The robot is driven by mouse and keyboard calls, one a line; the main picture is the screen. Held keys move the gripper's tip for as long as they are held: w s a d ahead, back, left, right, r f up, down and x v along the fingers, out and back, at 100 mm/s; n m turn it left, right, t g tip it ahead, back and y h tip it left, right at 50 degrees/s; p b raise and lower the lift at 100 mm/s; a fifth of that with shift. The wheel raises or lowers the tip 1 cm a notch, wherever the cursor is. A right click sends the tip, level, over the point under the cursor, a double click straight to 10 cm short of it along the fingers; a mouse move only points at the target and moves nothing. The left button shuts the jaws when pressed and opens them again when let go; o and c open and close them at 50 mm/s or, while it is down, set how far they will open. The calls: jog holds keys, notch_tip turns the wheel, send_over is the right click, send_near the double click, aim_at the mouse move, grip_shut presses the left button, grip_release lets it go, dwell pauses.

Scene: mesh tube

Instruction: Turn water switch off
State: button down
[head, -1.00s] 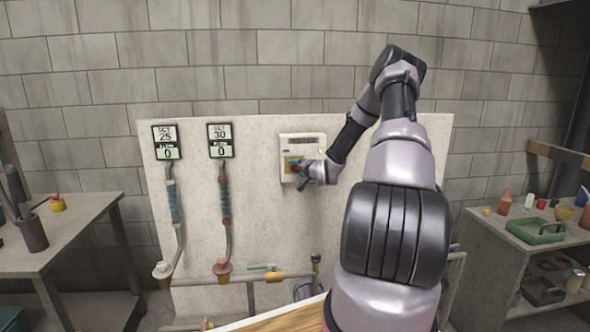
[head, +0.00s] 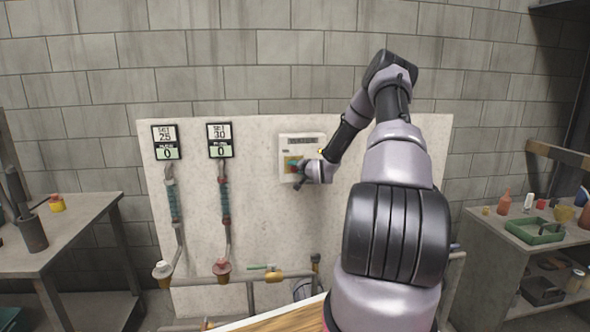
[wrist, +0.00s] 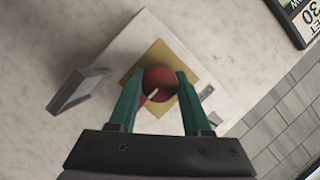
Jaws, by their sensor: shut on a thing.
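The water switch is a red round knob (wrist: 160,84) on a yellow square plate, fixed to a white box (head: 303,144) on the pale panel. My gripper (wrist: 160,92) has its two green fingers on either side of the knob in the wrist view and is shut on it. A pale mark shows on the knob, tilted in the picture. In the head view my gripper (head: 298,176) is at the lower part of the box, and the knob is mostly hidden behind it.
Two gauges, SET 25 (head: 166,142) and SET 30 (head: 220,140), both read 0, with tubes below. Pipes with a green-handled valve (head: 264,267) run low on the panel. A bench (head: 60,235) stands left and a shelf (head: 505,235) right.

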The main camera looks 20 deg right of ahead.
jog(key=n+g+h, duration=0.1)
jog(key=n, duration=0.1)
jog(key=shift+a+n+h, duration=0.15)
jog(key=shift+n+h, duration=0.15)
jog(key=shift+n, duration=0.1)
jog(key=n+h, duration=0.1)
jog(key=n, duration=0.2)
jog(key=shift+g+h, duration=0.4)
jog(key=n+h, duration=0.2)
jog(key=n, duration=0.1)
jog(key=shift+n+g+h, duration=0.3)
jog(key=shift+g, duration=0.1)
jog(key=shift+n+h, duration=0.9)
jog(key=shift+n, duration=0.5)
jog(key=shift+c, duration=1.7)
grip_release()
